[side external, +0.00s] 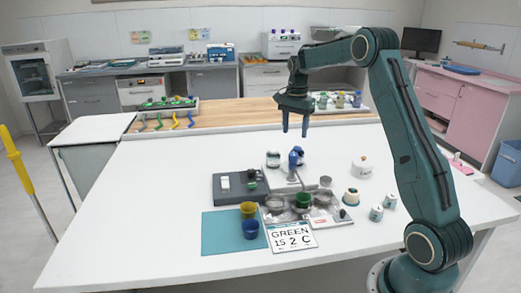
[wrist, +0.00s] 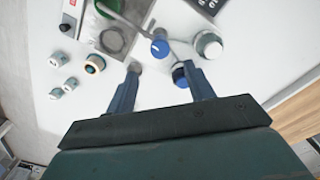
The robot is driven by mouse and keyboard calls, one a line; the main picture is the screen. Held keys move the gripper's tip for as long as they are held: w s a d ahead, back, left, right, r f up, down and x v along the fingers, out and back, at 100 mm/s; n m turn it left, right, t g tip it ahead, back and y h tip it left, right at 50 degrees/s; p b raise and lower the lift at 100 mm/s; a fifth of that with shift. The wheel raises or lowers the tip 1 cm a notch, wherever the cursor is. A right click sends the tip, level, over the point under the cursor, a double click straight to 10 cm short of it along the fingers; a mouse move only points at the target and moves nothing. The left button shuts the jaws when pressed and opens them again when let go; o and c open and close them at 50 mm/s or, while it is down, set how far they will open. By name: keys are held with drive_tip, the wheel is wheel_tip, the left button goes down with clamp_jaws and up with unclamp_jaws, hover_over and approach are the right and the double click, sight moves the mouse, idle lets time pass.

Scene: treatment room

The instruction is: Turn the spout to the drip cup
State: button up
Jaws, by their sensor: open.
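My gripper (side external: 295,129) is open and empty, pointing down above and slightly behind a blue-topped post (side external: 295,157) with a thin grey spout (side external: 299,180). In the wrist view the blue top (wrist: 160,47) lies just beyond my gripper (wrist: 162,67), apart from the fingers, and the spout (wrist: 126,19) runs toward the upper left. A green cup (side external: 303,200) stands on the metal tray (side external: 274,205); a grey metal cup (side external: 325,182) is right of it. I cannot tell which is the drip cup.
A grey box (side external: 228,187) is left of the post. A sign reading "GREEN" (side external: 290,238) stands in front. Small white jars (side external: 376,213) are at right. The table's left part is clear.

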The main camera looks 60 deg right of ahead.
sight(293, 154)
wheel_tip(293, 154, down, 9)
drive_tip(key=shift+f, duration=0.1)
idle(0.4)
drive_tip(key=shift+c, duration=0.4)
clamp_jaws()
